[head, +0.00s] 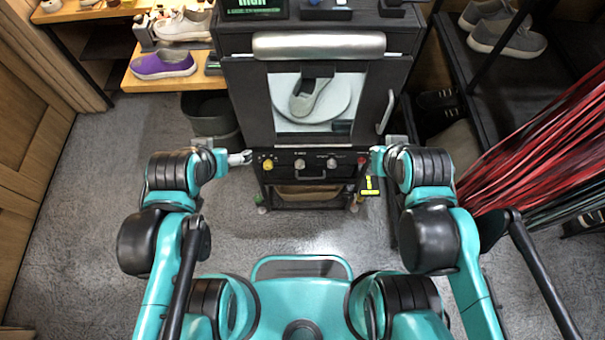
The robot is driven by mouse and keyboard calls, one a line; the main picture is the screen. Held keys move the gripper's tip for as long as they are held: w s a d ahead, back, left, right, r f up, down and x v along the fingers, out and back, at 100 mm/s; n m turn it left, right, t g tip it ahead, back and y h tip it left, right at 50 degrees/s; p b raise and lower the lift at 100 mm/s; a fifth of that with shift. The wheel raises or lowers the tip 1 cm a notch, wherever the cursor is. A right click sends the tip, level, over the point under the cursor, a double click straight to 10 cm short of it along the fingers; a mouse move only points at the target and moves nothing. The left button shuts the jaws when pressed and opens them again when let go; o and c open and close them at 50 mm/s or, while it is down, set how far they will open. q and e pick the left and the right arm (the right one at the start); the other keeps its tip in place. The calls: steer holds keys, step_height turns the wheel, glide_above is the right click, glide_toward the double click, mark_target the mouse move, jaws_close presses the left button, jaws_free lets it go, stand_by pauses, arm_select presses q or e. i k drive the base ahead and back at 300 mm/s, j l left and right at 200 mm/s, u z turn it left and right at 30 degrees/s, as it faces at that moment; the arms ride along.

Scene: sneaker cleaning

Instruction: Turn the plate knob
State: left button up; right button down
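A dark cleaning machine (258,100) stands straight ahead. Its window shows a grey sneaker (309,97) on a round pale plate (340,102). The panel below carries a yellow knob (268,164), two silver knobs (299,164) (331,163) and a red knob (361,160); labels are too small to read, so I cannot tell which is the plate knob. My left gripper (242,158) is just left of the yellow knob, apparently apart from it. My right gripper (377,157) is at the panel's right end, near the red knob. Both gripper openings are too small to make out.
A dark bin (211,112) stands left of the machine. A wooden shelf with a purple shoe (164,64) is at the back left. A black rack with grey shoes (507,35) and red hanging strands (535,140) are on the right. Grey floor between is clear.

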mark_target(300, 164)
steer(key=k+u, duration=0.25)
steer(key=k, duration=0.15)
steer(key=k+j+u, duration=0.3)
steer(key=k+l, duration=0.1)
steer(key=k, duration=0.05)
